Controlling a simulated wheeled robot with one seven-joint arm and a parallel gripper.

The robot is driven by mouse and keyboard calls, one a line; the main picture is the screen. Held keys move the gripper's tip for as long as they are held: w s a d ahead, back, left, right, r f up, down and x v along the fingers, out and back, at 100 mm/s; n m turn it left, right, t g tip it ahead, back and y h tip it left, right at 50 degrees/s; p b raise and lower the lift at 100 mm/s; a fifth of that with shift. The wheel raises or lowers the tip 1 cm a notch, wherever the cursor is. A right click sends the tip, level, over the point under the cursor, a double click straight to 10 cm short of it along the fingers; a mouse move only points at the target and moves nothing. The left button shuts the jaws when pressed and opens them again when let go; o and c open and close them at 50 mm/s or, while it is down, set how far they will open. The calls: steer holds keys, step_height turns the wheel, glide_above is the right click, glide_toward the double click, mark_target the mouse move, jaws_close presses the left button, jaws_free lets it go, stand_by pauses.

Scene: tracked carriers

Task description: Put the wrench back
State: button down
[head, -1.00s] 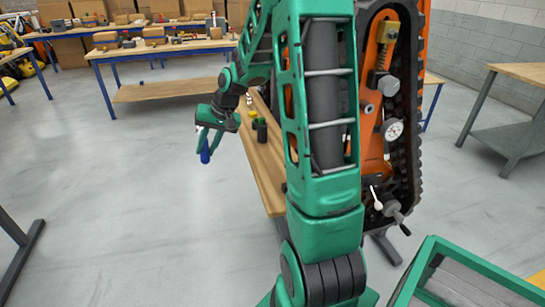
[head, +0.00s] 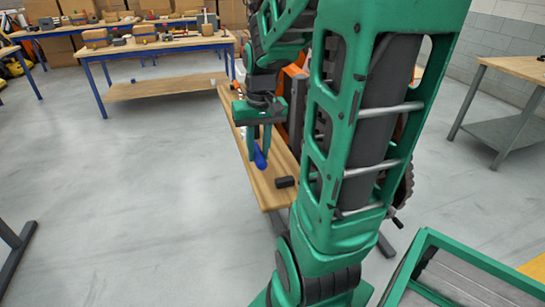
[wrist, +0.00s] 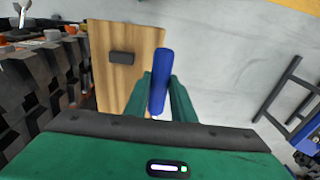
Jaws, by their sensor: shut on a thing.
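My gripper (head: 259,146) points down over a long low wooden bench (head: 266,192) and is shut on the wrench, of which a blue handle (head: 260,158) shows. In the wrist view the blue handle (wrist: 161,78) stands out between the green fingers, its end reaching past them. The wrench's metal end is hidden. Whether the handle touches the bench top or hangs above it, I cannot tell.
A small black block (head: 284,182) lies on the bench near its front end; it also shows in the wrist view (wrist: 121,58). The orange tracked carrier is mostly behind my arm. A green-framed bin (head: 420,243) stands front right.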

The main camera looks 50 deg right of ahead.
steer(key=shift+d+f, duration=5.2)
steer(key=shift+d, duration=0.15)
steer(key=c, duration=1.5)
jaws_free()
